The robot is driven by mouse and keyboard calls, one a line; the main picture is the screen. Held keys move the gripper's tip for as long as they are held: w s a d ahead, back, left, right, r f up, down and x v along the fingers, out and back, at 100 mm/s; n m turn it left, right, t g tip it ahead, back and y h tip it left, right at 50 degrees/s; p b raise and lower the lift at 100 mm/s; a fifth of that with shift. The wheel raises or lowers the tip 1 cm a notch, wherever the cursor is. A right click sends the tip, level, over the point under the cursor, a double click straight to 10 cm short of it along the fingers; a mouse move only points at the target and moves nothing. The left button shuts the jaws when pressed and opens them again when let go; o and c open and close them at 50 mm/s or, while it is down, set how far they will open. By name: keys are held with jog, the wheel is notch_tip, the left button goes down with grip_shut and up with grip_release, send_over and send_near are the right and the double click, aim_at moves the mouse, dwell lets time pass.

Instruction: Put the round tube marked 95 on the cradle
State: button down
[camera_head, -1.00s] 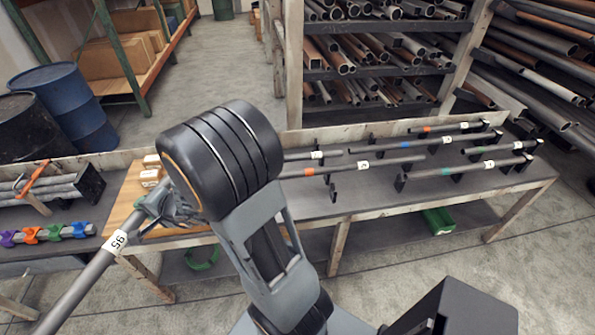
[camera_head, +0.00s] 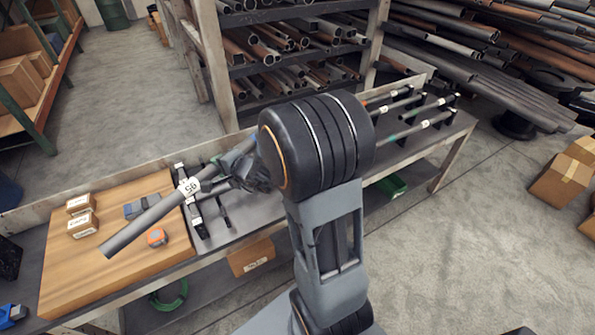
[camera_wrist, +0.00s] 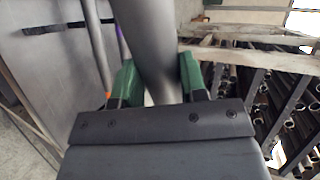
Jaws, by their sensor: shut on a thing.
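The round grey tube marked 95 (camera_head: 148,224) is held by my gripper (camera_head: 236,176). It slants down to the left in the head view, its white 95 label near the grip and its free end over the wooden board. In the wrist view the tube (camera_wrist: 155,45) passes between the green finger pads of my gripper (camera_wrist: 160,78), which are shut on it. A dark stand with pale marked ends (camera_head: 192,205) is on the bench below and behind the tube. I cannot tell for certain whether it is the cradle. My wrist hides part of the bench.
The wooden board (camera_head: 65,262) holds small boxes (camera_head: 82,224), a blue-grey tool (camera_head: 141,206) and an orange tape measure (camera_head: 156,238). Several tubes rest on black brackets (camera_head: 410,130) at the right. A loaded pipe rack (camera_head: 285,45) stands behind the bench.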

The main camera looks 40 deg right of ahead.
jog(key=w+d+f+m+h+b, duration=0.1)
jog(key=d+f+m+h+b, duration=0.1)
jog(key=d+f+b, duration=0.6)
jog(key=w+d+f+m+h+b, duration=0.1)
jog(key=d+f+m+h+b, duration=0.1)
jog(key=d+f+b, duration=0.7)
jog(key=d+h+b, duration=0.1)
jog(key=d+b, duration=0.6)
jog(key=b, duration=0.2)
jog(key=shift+w+d+m+h+b, duration=0.15)
jog(key=shift+m+h+b, duration=0.15)
jog(key=shift+b, duration=0.05)
notch_tip(320, 180, down, 9)
jog(key=b, duration=0.9)
jog(key=shift+f, duration=0.2)
jog(key=shift+b, duration=0.3)
jog(key=shift+f+b, duration=0.55)
jog(key=shift+b, duration=0.25)
